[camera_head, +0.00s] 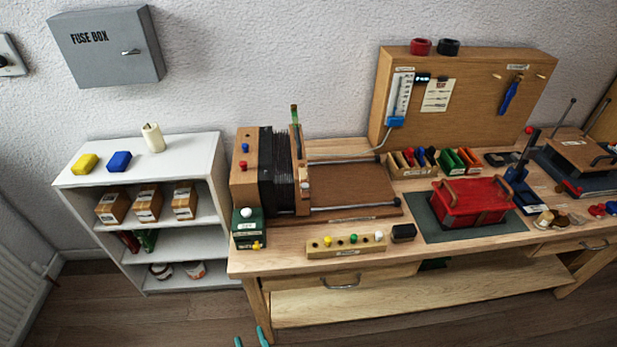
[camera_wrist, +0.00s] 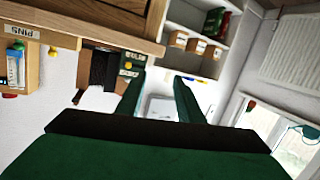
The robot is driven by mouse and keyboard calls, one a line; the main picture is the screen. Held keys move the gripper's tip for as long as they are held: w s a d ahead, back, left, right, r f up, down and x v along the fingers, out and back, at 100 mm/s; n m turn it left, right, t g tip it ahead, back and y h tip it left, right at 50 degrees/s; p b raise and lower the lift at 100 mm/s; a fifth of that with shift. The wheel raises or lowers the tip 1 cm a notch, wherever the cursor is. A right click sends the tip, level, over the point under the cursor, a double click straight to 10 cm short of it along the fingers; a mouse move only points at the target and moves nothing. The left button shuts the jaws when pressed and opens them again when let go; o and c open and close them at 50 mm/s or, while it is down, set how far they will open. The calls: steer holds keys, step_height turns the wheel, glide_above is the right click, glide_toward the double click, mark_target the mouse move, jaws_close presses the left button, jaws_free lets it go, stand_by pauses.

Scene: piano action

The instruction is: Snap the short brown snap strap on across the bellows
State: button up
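The black pleated bellows (camera_head: 283,172) stands at the left end of the workbench in the head view, between a wooden end block (camera_head: 246,183) and an upright wooden frame (camera_head: 301,178). Its dark folds also show in the wrist view (camera_wrist: 102,69). I cannot make out the short brown snap strap in either view. My gripper (camera_head: 250,337) shows as two teal fingertips at the bottom edge of the head view, in front of and well below the bench. In the wrist view my gripper (camera_wrist: 158,77) has its green fingers apart with nothing between them.
A labelled green box (camera_head: 249,229) and a wooden peg block (camera_head: 346,244) stand at the bench's front left. A red case (camera_head: 470,203) sits on a dark mat (camera_head: 427,223). A white shelf unit (camera_head: 207,173) stands left of the bench. The floor in front is clear.

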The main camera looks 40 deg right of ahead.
steer(key=w+d+r+m+h, duration=0.1)
steer(key=w+d+r+h, duration=0.15)
steer(key=w+d, duration=0.25)
steer(key=m+g+h, duration=0.5)
steer(key=m+h, duration=0.3)
steer(key=m, duration=0.1)
glide_toward(304, 188)
steer(key=x, duration=1.5)
steer(key=shift+r, duration=0.1)
jaws_close()
